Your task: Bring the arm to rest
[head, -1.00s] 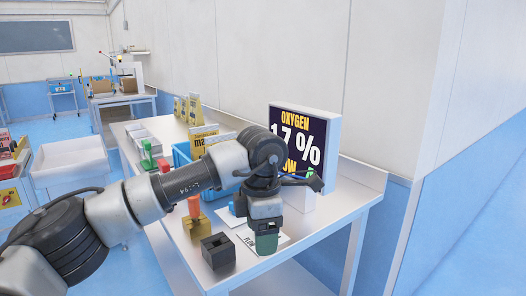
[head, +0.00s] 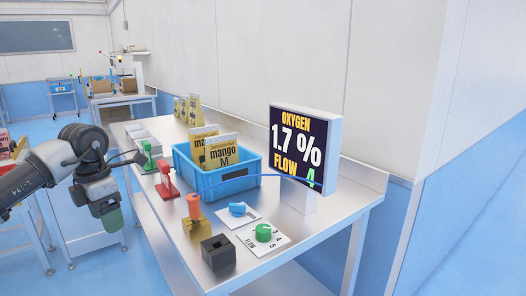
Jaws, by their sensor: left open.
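My left arm comes in from the left. Its gripper (head: 112,220) hangs pointing down, left of the bench's front edge and apart from everything on the bench. The gripper is open and I see nothing in it. My right gripper is not in view.
The metal bench (head: 340,215) holds a blue crate (head: 225,184) with mango pouches (head: 221,152), an oxygen display (head: 303,147), a green knob (head: 263,232), a blue knob (head: 237,209), a black block (head: 218,252), an orange-topped yellow block (head: 195,222) and red (head: 168,183) and green levers (head: 149,158).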

